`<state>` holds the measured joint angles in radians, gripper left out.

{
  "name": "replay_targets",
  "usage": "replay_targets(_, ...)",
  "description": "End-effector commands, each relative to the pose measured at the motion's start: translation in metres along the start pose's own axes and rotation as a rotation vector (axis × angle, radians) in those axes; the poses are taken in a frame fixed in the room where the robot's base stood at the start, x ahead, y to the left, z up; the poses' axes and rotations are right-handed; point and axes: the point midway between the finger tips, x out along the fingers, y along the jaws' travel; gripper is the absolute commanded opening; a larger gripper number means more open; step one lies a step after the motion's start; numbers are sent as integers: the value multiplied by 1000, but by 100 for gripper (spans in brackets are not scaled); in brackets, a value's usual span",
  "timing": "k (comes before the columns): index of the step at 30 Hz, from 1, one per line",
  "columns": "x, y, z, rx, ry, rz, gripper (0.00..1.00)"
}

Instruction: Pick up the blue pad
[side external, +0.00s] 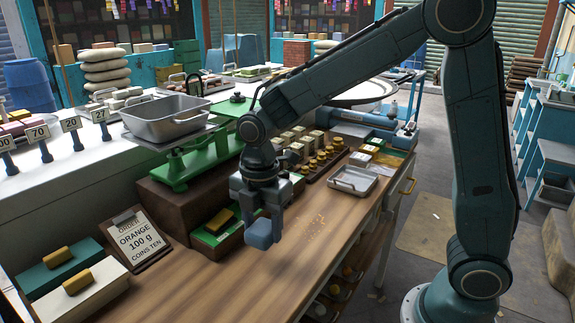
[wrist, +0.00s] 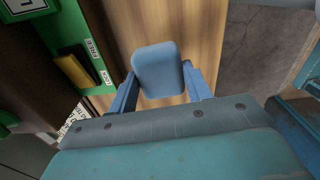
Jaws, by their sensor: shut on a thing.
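The blue pad (side external: 262,234) is a small rounded block, held between the fingers of my gripper (side external: 262,212). It hangs above the wooden counter, in front of the green box with a yellow block. In the wrist view the blue pad (wrist: 158,70) sits between the two blue fingers of my gripper (wrist: 160,82), with wood below it. The fingers are shut on it. The part of the pad between the fingers is partly hidden in the side view.
A green box with a yellow block (side external: 220,222) stands left of my gripper. An order sign (side external: 136,238) and a white box (side external: 80,292) are further left. A green scale (side external: 185,165) with a metal pan (side external: 165,120) stands behind. The front counter (side external: 250,285) is clear.

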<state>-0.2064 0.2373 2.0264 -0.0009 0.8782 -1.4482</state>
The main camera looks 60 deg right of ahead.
Motion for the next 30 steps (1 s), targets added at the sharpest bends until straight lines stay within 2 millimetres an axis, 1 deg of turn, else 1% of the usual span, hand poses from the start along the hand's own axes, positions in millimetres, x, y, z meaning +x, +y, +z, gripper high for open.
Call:
replay_targets(1,-13,1,0,0,1,7,27)
replay_targets(6,-51,1,0,0,1,7,27)
replay_targets(12,-90,1,0,0,0,5,27)
replay_targets(15,-106,0,0,0,0,4,27)
replay_targets(18,-117,1,0,0,0,3,27)
replay_targets(21,-125,0,0,0,0,2,27)
replay_targets(25,-130,0,0,0,0,1,27)
replay_targets(30,-130,0,0,-1,-1,0,27)
